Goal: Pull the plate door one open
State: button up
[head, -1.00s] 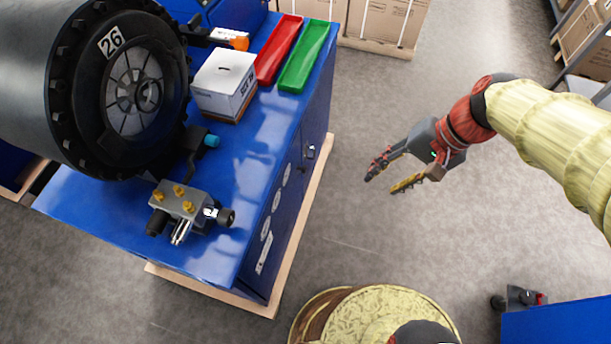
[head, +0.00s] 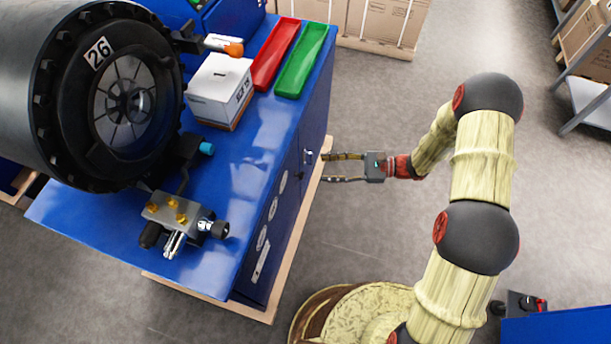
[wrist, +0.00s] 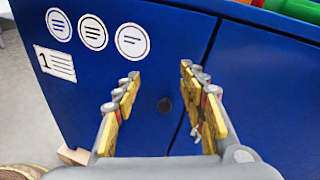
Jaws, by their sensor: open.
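Plate door one (head: 270,235) is a blue panel on the side of the blue cabinet, and it looks closed. In the wrist view the door (wrist: 100,90) bears a "1" label (wrist: 55,63) and several round stickers. Its dark round knob (wrist: 165,105) is near the seam at its right edge. My gripper (head: 323,168) is open and points at the cabinet side. In the wrist view my gripper (wrist: 163,75) has its yellow-padded fingers on either side of the knob, with nothing held. I cannot tell how far the fingertips are from the door.
The blue cabinet top (head: 235,160) carries a black crimper (head: 125,100) marked 26, a metal valve block (head: 173,210), a white box (head: 218,85), and red (head: 275,55) and green (head: 302,62) trays. A wooden pallet edge (head: 300,225) juts out below.

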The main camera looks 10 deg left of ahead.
notch_tip(320, 180, down, 11)
jog(key=m+t+y, duration=0.2)
jog(key=m+t, duration=0.2)
jog(key=m, duration=0.1)
jog(key=w+a+b, duration=0.1)
jog(key=a, duration=0.7)
jog(key=shift+f+b, duration=0.2)
jog(key=shift+b, duration=0.2)
jog(key=shift+w+a, duration=0.1)
jog(key=c, duration=0.4)
grip_shut()
